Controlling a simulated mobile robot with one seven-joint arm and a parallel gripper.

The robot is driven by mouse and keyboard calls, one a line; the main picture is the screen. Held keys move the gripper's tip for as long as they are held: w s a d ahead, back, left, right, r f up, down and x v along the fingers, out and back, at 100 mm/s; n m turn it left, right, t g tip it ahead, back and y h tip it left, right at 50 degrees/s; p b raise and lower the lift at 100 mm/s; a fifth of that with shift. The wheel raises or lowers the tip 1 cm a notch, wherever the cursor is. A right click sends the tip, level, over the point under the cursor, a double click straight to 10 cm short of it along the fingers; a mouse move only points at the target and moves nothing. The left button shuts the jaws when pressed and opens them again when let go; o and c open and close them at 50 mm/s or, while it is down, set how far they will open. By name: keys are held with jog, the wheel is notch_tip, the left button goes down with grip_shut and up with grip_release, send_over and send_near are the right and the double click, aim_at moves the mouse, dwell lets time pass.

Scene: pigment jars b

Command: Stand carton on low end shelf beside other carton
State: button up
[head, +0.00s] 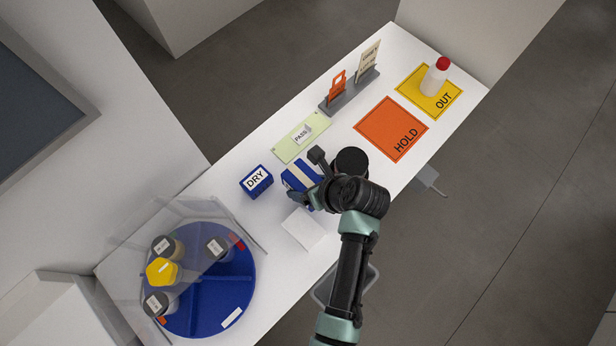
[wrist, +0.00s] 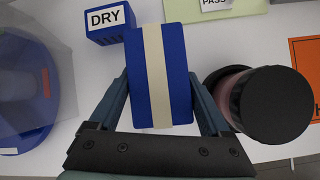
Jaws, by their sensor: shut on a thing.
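A blue carton with a cream band (head: 297,178) is between the fingers of my gripper (head: 307,190), over the white counter. In the wrist view my gripper (wrist: 162,88) has a finger on each side of the carton (wrist: 178,60), shut on it. I cannot tell whether the carton touches the counter. A blue block labelled DRY (head: 256,181) stands just left of it, apart; it also shows in the wrist view (wrist: 110,22). I cannot make out a second banded carton or clearly identify the low end shelf.
A black-lidded jar (head: 351,161) stands close right of the carton. A white block (head: 303,229) lies nearer me. A blue turntable (head: 215,313) with jars and a clear screen is at left. PASS (head: 287,150), HOLD (head: 380,126) and OUT (head: 412,83) mats lie beyond; OUT bears a red-capped bottle (head: 435,77).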

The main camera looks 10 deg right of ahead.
jog(key=shift+f, duration=1.6)
jog(key=shift+f, duration=0.1)
jog(key=o, duration=1.3)
